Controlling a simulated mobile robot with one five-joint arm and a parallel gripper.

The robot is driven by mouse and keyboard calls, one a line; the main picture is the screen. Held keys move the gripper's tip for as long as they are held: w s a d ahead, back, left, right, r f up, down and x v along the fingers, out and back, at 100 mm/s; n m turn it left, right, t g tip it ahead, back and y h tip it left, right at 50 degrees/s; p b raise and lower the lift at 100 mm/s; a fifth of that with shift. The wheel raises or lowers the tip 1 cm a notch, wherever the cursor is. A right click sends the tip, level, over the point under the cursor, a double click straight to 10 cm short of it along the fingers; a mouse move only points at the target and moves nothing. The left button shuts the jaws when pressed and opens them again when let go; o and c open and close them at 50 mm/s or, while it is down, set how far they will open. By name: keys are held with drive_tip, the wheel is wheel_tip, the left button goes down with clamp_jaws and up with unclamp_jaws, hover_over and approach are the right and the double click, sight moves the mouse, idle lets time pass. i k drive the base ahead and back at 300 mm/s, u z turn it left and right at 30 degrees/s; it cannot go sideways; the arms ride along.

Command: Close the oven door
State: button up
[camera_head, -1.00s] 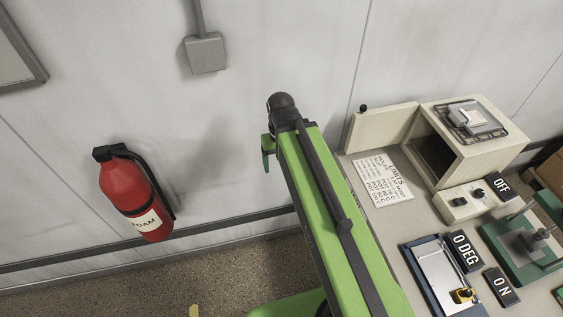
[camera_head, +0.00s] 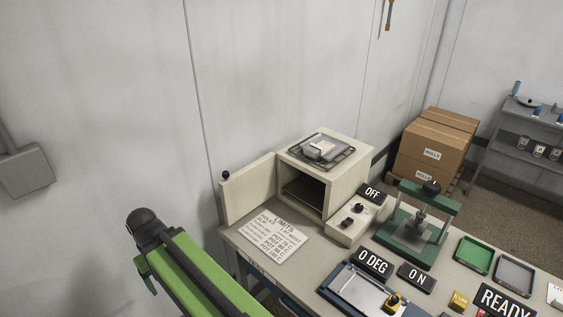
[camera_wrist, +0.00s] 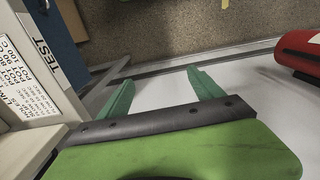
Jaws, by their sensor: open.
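The cream oven (camera_head: 325,174) stands at the back of the bench, its dark cavity facing forward. Its door (camera_head: 249,188) is swung open to the left, with a black knob at its upper left corner. A tray with a pale piece lies on top of the oven. My gripper (camera_head: 142,270) is left of the bench in the head view, well apart from the door. In the wrist view my gripper (camera_wrist: 163,88) has its two green fingers spread, with nothing between them, pointing toward the wall and floor. The oven door is not clearly seen in the wrist view.
The bench holds a LIMITS sheet (camera_head: 273,234), a control box (camera_head: 354,217), a green press (camera_head: 416,227) and a blue-framed plate (camera_head: 362,291). Cardboard boxes (camera_head: 432,149) stand beyond. A red extinguisher (camera_wrist: 299,54) is on the wall. The floor left of the bench looks clear.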

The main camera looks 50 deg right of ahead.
sight(241, 192)
drive_tip(key=z, duration=1.9)
drive_tip(key=k, duration=0.6)
drive_tip(key=u, duration=2.95)
drive_tip(key=i, duration=0.5)
